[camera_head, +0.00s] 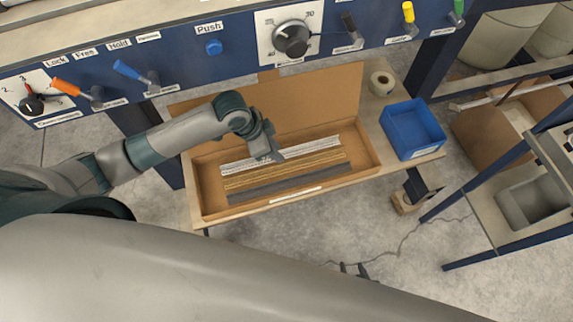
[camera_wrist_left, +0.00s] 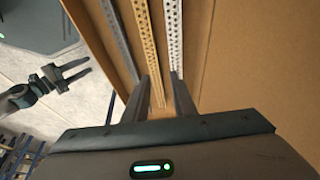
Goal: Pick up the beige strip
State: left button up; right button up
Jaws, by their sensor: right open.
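The beige strip (camera_head: 312,163) is the middle one of three strips lying side by side in an open cardboard box (camera_head: 368,160). A white strip (camera_head: 312,147) lies on its far side and a dark grey strip (camera_head: 290,184) on its near side. My left gripper (camera_head: 272,152) is over the box at the strips. In the left wrist view its fingers (camera_wrist_left: 160,95) are apart, with the beige strip (camera_wrist_left: 147,40) running between them; contact cannot be told. My right gripper (camera_head: 354,269) is open and empty, low in the head view; it also shows in the left wrist view (camera_wrist_left: 70,76).
The box stands on a wooden shelf with a blue bin (camera_head: 412,128) and a tape roll (camera_head: 382,83) to its right. A blue control panel (camera_head: 215,70) with levers and dials runs behind.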

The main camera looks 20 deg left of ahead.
aim_at(285, 164)
pick_arm(q)
jog(key=shift+x, duration=1.25)
jog(key=f, duration=0.2)
jog(key=d+f, duration=0.1)
jog(key=f, duration=0.1)
jog(key=shift+p, duration=0.35)
jog(key=shift+w+d+f, duration=0.1)
jog(key=shift+f, duration=0.45)
grip_shut()
